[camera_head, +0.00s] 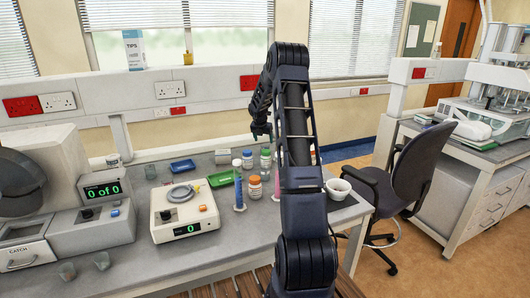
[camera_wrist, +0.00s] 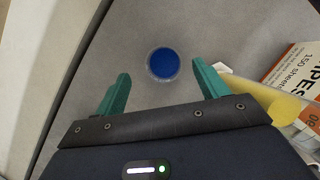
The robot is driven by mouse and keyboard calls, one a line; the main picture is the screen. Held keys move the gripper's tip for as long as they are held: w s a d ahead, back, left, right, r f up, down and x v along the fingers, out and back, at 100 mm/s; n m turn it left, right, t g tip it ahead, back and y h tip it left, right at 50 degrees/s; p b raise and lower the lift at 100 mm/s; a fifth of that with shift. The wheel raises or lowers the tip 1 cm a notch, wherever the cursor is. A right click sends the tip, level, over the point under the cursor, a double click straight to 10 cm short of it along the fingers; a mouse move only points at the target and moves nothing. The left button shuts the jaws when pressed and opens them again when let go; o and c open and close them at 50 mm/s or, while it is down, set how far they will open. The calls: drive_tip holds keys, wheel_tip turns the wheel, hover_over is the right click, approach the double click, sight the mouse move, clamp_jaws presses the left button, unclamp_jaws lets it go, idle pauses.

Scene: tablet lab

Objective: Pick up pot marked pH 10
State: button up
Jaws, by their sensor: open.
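In the wrist view a round blue lid (camera_wrist: 162,64) is seen from above on the grey bench, between the two green fingertips of my gripper (camera_wrist: 160,71). The fingers are open and apart from it, with room on both sides. No pH 10 marking can be read, so I cannot tell whether this is the pH 10 pot. In the head view my gripper (camera_head: 262,132) hangs above the back of the bench. Small pots stand below it, including a white-lidded pot (camera_head: 248,160) and another pot (camera_head: 265,159).
In the wrist view a wipes box (camera_wrist: 292,75) and a yellow cylinder (camera_wrist: 275,106) lie right of the fingers. In the head view a green tray (camera_head: 222,179), a blue tray (camera_head: 182,166), a balance (camera_head: 184,211) and a white bowl (camera_head: 338,189) share the bench (camera_head: 230,245).

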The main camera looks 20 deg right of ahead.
drive_tip(key=x, duration=0.7)
drive_tip(key=shift+s+f, duration=0.15)
drive_tip(key=shift+s, duration=0.1)
drive_tip(key=c, duration=1.1)
